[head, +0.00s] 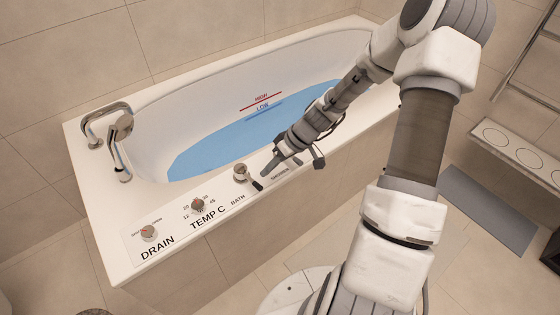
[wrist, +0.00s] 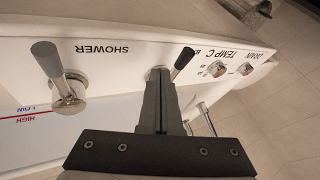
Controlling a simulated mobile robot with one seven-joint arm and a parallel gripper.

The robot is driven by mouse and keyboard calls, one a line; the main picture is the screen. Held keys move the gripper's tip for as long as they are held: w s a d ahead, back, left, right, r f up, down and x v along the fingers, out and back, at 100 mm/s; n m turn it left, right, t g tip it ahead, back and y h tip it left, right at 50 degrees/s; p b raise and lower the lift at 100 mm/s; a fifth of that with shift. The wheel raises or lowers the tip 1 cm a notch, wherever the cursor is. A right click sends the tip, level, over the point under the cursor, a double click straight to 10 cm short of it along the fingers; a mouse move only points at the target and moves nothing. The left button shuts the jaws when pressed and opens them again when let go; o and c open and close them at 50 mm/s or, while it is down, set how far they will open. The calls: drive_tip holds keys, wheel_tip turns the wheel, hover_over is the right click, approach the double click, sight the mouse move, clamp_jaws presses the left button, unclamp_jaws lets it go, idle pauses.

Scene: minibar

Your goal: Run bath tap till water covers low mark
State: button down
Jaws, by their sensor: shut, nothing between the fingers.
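The white bathtub (head: 85,150) holds blue water (head: 215,150). Its far wall carries a blue LOW line (head: 264,107) and a red HIGH line (head: 260,101). The water edge lies close to the LOW line; I cannot tell whether it covers it. The bath lever (head: 242,173), chrome with a dark handle, stands on the front rim and also shows in the wrist view (wrist: 183,62). My gripper (head: 267,172) is shut and empty, its fingertips (wrist: 160,72) beside that lever; contact is unclear. The chrome spout (head: 121,128) stands at the left end; no stream is discernible.
The shower lever (wrist: 58,78) stands on the rim beside the SHOWER label, partly hidden by my gripper in the head view. The temperature knob (head: 197,205) and drain knob (head: 149,233) sit farther left. A grey mat (head: 487,210) lies on the floor at right.

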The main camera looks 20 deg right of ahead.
drive_tip(key=shift+s+a+f, duration=0.15)
drive_tip(key=shift+s+a, duration=0.15)
drive_tip(key=shift+a, duration=0.45)
